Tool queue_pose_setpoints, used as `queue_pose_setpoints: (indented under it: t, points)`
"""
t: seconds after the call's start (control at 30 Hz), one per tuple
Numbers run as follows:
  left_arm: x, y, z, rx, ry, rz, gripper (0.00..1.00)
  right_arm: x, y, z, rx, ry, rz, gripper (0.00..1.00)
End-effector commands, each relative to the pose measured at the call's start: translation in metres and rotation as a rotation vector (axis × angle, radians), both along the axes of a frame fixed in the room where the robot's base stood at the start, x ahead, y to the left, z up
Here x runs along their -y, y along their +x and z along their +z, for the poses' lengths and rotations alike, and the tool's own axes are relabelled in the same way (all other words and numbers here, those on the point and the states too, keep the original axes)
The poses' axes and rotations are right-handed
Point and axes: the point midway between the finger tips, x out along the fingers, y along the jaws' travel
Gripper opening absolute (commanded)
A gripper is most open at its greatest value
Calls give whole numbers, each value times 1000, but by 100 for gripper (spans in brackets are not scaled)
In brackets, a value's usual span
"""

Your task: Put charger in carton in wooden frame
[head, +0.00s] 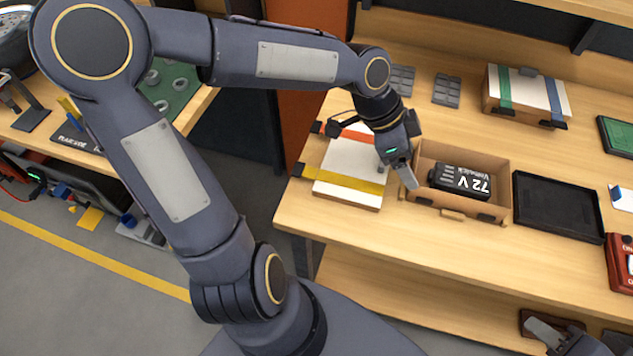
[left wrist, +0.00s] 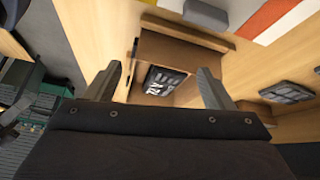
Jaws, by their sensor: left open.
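A black box-shaped unit marked "72 V" (head: 462,181), which looks like the charger, lies inside a brown open-topped carton (head: 492,151) on the wooden bench. I cannot clearly tell a separate wooden frame from the carton walls. My left gripper (head: 397,172) is open and empty at the carton's left wall. In the left wrist view, its two fingers (left wrist: 160,88) stand apart, with the carton (left wrist: 190,50) and the black unit (left wrist: 163,81) beyond and between them. My right gripper (head: 548,335) shows only partly at the lower right edge; its opening is unclear.
A white box with a yellow strap (head: 355,170) lies left of the carton, and a black empty tray (head: 557,206) right of it. A strapped white-topped box (head: 526,95) stands behind. Dark flat pads (head: 447,90) lie at the back. A red case (head: 621,262) sits far right.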

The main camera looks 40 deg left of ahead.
Motion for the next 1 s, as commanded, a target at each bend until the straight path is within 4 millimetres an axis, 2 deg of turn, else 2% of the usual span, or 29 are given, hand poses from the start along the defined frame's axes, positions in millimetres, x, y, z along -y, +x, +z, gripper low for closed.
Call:
queue_pose_setpoints:
  t: [0.1,0.2,0.3,0.43,0.6,1.0]
  points:
    - [-36,-42,1,-60,116,254,76,0,0,0,0,0,0,36]
    - [-66,-79,9,-91,115,512,76,0,0,0,0,0,0,36]
    - [-87,-114,13,-118,33,746,76,0,0,0,0,0,0,36]
    - [-97,-148,13,-165,-120,952,76,0,0,0,0,0,0,36]
    - [-99,-167,9,-218,-248,1064,76,0,0,0,0,0,0,36]
    - [-99,-169,8,-227,-263,1079,76,0,0,0,0,0,0,36]
